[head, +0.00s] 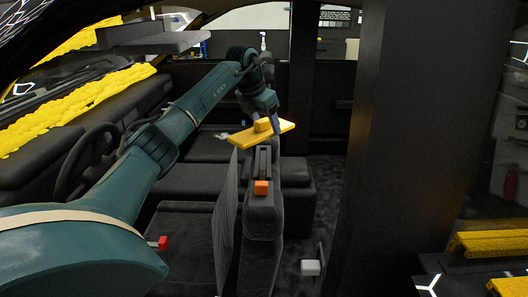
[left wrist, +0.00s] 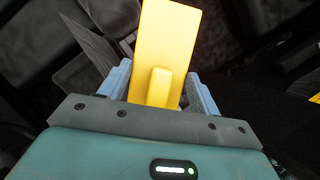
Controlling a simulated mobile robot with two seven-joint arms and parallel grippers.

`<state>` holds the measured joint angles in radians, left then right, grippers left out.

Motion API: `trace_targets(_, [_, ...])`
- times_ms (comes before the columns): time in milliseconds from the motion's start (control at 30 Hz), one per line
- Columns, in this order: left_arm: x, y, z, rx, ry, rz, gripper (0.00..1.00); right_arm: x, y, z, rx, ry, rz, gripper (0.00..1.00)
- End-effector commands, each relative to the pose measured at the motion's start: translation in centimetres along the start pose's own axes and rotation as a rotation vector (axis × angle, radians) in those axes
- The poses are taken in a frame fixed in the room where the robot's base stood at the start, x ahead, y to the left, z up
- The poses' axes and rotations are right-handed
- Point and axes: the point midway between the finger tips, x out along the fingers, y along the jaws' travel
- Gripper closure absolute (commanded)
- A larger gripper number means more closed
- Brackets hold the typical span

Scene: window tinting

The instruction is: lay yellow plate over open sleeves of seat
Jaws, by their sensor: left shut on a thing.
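The yellow plate (head: 250,137) is a flat slab with a small raised block on top. My left gripper (head: 268,122) is shut on it and holds it above the top of the upright seat back (head: 262,215). In the left wrist view the plate (left wrist: 166,45) reaches away from between the two fingers of the gripper (left wrist: 163,92). Dark slots that look like the open sleeves (head: 262,160) show in the seat back's top, just below the plate. An orange block (head: 261,188) sits on the near end of that top. My right gripper is not in view.
A thin dark ribbed panel (head: 226,225) stands along the seat's left side. A steering wheel (head: 88,158) and dashboard are at the left. A dark pillar (head: 405,130) rises at the right. Yellow folded cloths (head: 490,243) lie at the lower right.

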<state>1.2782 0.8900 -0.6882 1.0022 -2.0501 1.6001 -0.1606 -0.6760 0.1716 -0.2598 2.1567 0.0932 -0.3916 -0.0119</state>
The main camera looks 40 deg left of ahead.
Motion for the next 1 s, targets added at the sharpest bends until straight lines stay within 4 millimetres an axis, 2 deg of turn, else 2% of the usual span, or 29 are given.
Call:
trace_targets(33, [1.2,0.0,-0.6,0.000,0.006,0.000,0.60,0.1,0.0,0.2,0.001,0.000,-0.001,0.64])
trace_targets(133, [2.8,0.0,-1.3,-0.001,0.004,0.000,0.60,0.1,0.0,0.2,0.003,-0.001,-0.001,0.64])
trace_targets(367, [4.6,0.0,-2.0,0.000,0.002,0.000,0.60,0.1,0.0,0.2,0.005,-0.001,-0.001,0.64])
trace_targets(600, [7.4,0.0,-3.2,-0.001,0.002,0.001,0.60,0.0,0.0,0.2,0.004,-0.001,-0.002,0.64])
trace_targets(933, [7.7,0.0,-3.3,-0.001,0.001,0.001,0.60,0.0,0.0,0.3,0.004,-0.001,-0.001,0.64])
trace_targets(967, [7.7,0.0,-3.3,-0.001,0.001,0.001,0.35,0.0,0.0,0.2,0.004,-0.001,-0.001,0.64])
trace_targets(1000, [7.7,0.0,-3.2,-0.001,0.001,0.000,0.32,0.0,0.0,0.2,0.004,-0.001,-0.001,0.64])
